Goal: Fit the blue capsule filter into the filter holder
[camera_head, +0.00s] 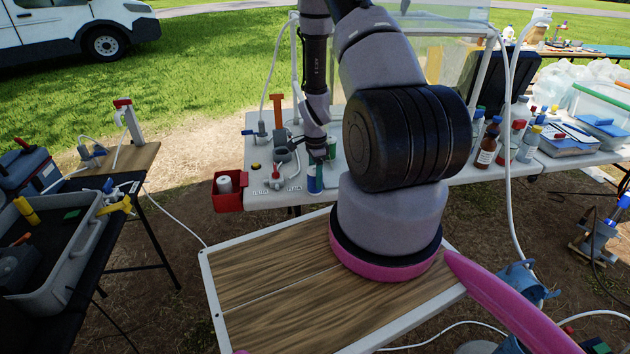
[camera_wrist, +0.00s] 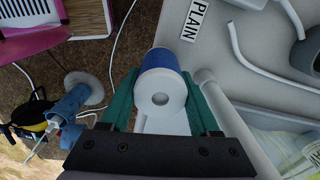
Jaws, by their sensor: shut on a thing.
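The blue capsule filter (camera_wrist: 160,60) is a blue cylinder with a white end that has a round hole. It sits between the green fingers of my gripper (camera_wrist: 163,98), which is shut on it. In the head view the blue filter (camera_head: 314,184) is at the front edge of the white table, below my gripper (camera_head: 320,168). I cannot tell whether it touches the table. Grey fittings with white tubes (camera_head: 281,172) stand just left of it, by labels reading FILTER and PLAIN. The PLAIN label (camera_wrist: 195,20) shows in the wrist view. I cannot clearly make out which fitting is the filter holder.
A red bin (camera_head: 228,194) hangs at the table's left front corner. An orange T-handle (camera_head: 278,112) stands behind the fittings. Several bottles (camera_head: 487,143) stand on the right. A wooden-topped deck (camera_head: 270,285) lies in front, and a grey tray (camera_head: 62,250) is at left.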

